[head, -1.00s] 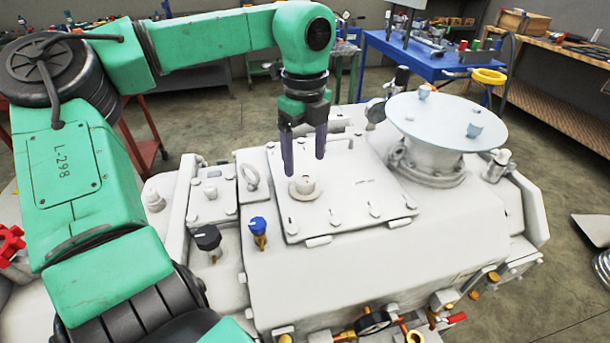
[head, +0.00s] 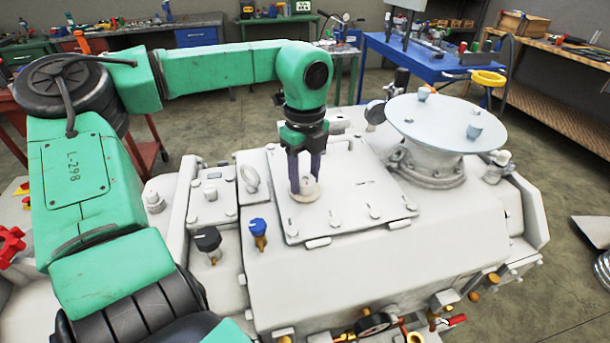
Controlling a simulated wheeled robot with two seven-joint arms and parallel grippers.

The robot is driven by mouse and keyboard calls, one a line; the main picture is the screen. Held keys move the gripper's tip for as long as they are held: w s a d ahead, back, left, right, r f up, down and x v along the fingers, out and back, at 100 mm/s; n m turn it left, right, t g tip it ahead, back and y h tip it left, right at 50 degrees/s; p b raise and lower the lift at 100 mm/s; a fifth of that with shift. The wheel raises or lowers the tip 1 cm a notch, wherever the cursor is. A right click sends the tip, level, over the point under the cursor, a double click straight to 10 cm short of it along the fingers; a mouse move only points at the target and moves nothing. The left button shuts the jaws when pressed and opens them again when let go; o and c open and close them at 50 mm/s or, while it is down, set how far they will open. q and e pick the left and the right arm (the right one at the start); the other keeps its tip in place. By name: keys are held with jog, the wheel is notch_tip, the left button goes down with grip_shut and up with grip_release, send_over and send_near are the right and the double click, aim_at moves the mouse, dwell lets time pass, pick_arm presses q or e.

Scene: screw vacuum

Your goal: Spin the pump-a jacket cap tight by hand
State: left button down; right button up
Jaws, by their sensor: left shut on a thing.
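A small round white cap (head: 305,193) stands on the bolted square cover plate (head: 345,200) on top of the white pump housing. No label that names it can be read. My left gripper (head: 305,185) points straight down over the cap, its two dark fingers shut on the cap's sides. The fingers hide part of the cap, so its thread and how it seats cannot be seen. My right gripper is not in view.
A black knob (head: 208,240) and a blue-capped valve (head: 258,228) stand left of the plate. A round pale flange disc (head: 445,122) rises to the right. Gauges and brass valves line the housing's front edge. A blue workbench (head: 400,52) stands behind.

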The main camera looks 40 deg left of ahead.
pick_arm(q)
jog(key=m, duration=0.5)
jog(key=shift+b, duration=0.4)
jog(key=m, duration=0.6)
jog(key=shift+w+r, duration=0.1)
jog(key=m, duration=0.6)
jog(key=shift+m, duration=0.3)
jog(key=m+p, duration=0.1)
jog(key=m, duration=0.5)
jog(key=shift+d, duration=0.1)
jog(key=shift+c, duration=1.5)
grip_release()
